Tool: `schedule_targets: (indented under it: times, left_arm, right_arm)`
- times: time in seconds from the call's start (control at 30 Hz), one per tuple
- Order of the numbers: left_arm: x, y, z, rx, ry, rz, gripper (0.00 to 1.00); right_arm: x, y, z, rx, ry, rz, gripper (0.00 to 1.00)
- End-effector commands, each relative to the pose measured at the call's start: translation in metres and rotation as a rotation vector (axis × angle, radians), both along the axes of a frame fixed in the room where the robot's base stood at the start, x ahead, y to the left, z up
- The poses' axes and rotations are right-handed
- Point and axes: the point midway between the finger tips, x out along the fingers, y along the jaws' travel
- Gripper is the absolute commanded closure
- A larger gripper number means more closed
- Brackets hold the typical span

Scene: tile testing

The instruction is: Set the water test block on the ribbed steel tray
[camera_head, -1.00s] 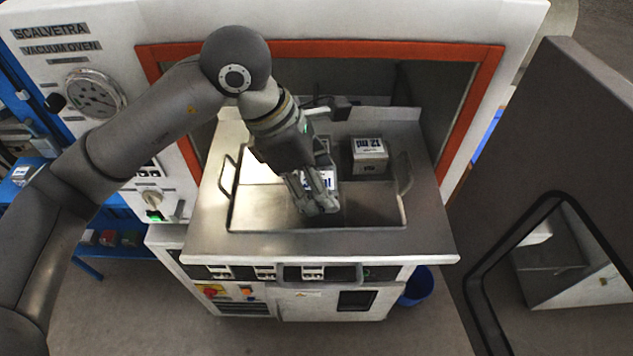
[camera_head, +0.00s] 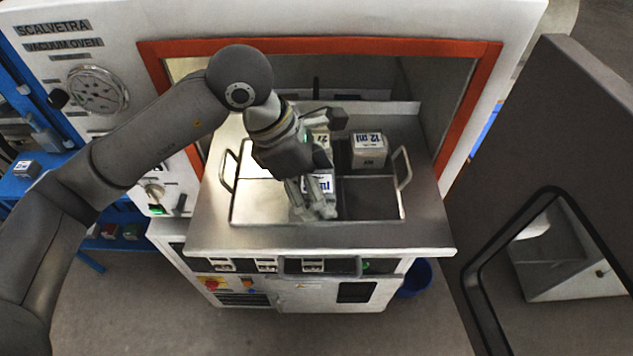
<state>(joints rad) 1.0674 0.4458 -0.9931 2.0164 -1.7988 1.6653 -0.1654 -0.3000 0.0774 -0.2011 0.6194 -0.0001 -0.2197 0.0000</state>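A handled steel tray (camera_head: 262,204) with compartments lies on the steel shelf in front of the oven opening; I cannot make out ribs. A pale block (camera_head: 369,151) labelled "12 ml" sits in its back right compartment. A second labelled block (camera_head: 321,184) is at the tray's middle, partly hidden by my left gripper. A third block (camera_head: 320,142) shows behind the wrist, mostly hidden. No label clearly reads water. My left gripper (camera_head: 315,212) points down into the tray, its fingers in front of the second block. Whether they grip it is unclear. My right gripper is out of view.
The vacuum oven's orange-framed opening (camera_head: 320,47) is behind the tray. Its open door (camera_head: 560,130) stands close on the right. Blue shelving (camera_head: 50,165) is at the left. The tray's front left and front right compartments look empty.

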Motion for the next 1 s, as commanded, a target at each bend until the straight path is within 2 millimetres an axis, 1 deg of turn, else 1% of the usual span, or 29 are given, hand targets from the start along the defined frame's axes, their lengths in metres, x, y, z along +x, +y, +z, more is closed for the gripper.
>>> schedule_targets:
  times: [0.17,0.27,0.3,0.37,0.7,0.8,1.0]
  left_arm:
    - [0.000,0.000,0.001,0.000,0.000,0.000,0.25]
    - [0.000,0.000,0.005,0.000,0.001,0.000,0.25]
    - [0.001,0.002,0.007,-0.001,-0.004,0.002,0.25]
    - [0.001,0.006,0.014,-0.001,-0.005,0.001,0.25]
    - [0.000,0.032,0.078,-0.001,-0.006,0.002,0.25]
    - [0.000,0.038,0.093,-0.001,-0.005,0.001,0.25]
    - [-0.001,0.045,0.110,0.000,-0.001,0.000,0.25]
  right_arm:
    - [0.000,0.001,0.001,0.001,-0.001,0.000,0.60]
    - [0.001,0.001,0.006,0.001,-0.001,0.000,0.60]
    - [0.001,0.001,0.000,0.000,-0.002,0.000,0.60]
    - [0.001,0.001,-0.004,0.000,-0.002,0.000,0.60]
    - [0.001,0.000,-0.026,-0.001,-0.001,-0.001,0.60]
    - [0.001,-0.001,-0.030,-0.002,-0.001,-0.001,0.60]
    - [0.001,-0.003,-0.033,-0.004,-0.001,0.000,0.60]
